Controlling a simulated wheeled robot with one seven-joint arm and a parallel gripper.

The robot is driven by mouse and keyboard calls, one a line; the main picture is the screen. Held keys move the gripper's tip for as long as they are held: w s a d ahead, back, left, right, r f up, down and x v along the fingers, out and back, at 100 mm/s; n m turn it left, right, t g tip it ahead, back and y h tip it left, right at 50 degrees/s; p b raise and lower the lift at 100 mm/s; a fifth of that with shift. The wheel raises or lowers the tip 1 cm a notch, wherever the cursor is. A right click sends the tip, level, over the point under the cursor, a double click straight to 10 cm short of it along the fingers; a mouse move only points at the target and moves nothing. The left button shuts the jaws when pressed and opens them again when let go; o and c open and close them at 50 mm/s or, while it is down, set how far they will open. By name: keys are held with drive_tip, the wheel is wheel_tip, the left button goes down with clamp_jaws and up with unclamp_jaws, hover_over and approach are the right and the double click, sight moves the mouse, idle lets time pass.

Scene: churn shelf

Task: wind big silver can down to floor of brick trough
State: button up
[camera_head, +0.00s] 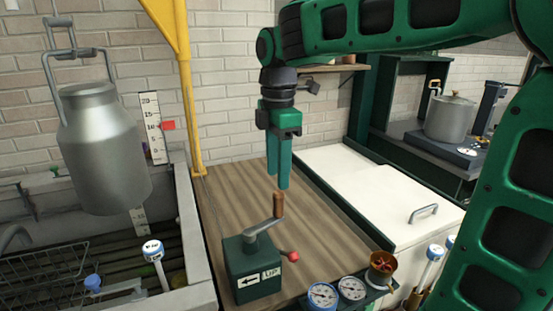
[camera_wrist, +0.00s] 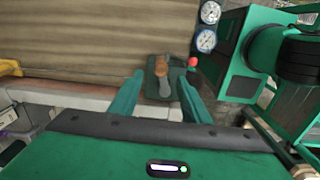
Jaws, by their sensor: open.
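The big silver can (camera_head: 100,150) hangs upright by its bail handle over the brick trough (camera_head: 190,235) at the left, beside a numbered scale with a red pointer (camera_head: 167,126). The trough floor is partly hidden. A green winch box (camera_head: 250,268) marked with a left arrow and "UP" stands on the wooden top. Its crank has an upright brown handle (camera_head: 278,204). My gripper (camera_head: 278,188) points down, open and empty, just above the handle. In the wrist view the handle (camera_wrist: 161,64) shows ahead, between the finger lines; contact is not seen.
A red-knobbed lever (camera_head: 293,256) is on the winch. Gauges (camera_head: 322,295) and a copper cup (camera_head: 382,265) are at the front edge. A wire rack (camera_head: 45,275) is at the lower left. A yellow post (camera_head: 184,90) rises behind. A white lidded chest (camera_head: 375,190) is right.

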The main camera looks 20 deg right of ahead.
sight(277, 192)
wheel_tip(277, 192, down, 8)
drive_tip(key=shift+r, duration=0.15)
drive_tip(key=shift+c, duration=0.3)
clamp_jaws()
drive_tip(key=shift+w, duration=0.1)
